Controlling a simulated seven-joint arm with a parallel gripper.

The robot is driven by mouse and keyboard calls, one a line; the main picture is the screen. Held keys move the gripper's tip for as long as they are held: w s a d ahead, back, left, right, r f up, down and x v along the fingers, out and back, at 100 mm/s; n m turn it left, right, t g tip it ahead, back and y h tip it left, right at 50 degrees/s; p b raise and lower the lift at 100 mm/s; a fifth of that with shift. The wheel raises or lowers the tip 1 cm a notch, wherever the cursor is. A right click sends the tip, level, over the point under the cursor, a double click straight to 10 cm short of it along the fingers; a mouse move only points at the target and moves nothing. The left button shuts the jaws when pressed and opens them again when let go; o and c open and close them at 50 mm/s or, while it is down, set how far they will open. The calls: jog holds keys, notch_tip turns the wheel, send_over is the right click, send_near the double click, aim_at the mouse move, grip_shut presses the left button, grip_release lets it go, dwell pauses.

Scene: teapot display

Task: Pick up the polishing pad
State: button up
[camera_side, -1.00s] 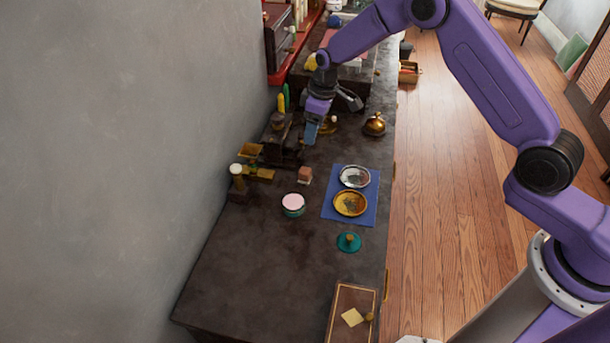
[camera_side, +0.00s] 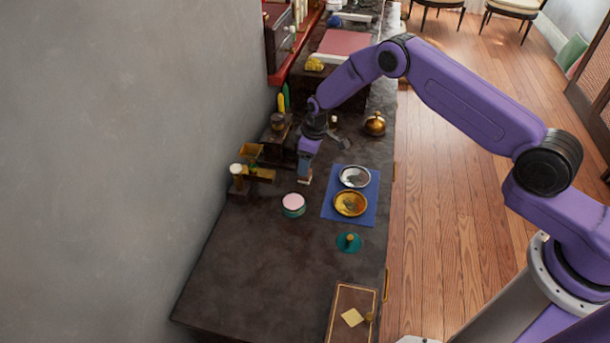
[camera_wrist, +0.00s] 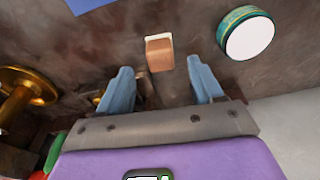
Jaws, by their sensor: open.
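The polishing pad appears to be the small brown block with a white layer (camera_wrist: 160,57) in the wrist view. It lies on the dark counter, just beyond my fingertips and roughly in line with the gap between them. In the side view only a little of the pad (camera_side: 304,181) shows below my fingers. My gripper (camera_wrist: 163,80) is open, with two blue-grey fingers apart and nothing between them. In the side view my gripper (camera_side: 305,174) points down just above the pad; whether it touches cannot be told.
A round teal tin with a pale top (camera_side: 293,204) stands close to the pad. A blue cloth (camera_side: 338,216) holds a silver dish (camera_side: 355,177) and a gold dish (camera_side: 350,203). A brass scale (camera_side: 262,173) stands left. The front-left counter is clear.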

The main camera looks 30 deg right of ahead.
jog(key=shift+w+a+f, duration=0.15)
jog(key=shift+f, duration=1)
jog(key=shift+w+a+f, duration=0.1)
jog(key=shift+f, duration=1)
jog(key=c, duration=1)
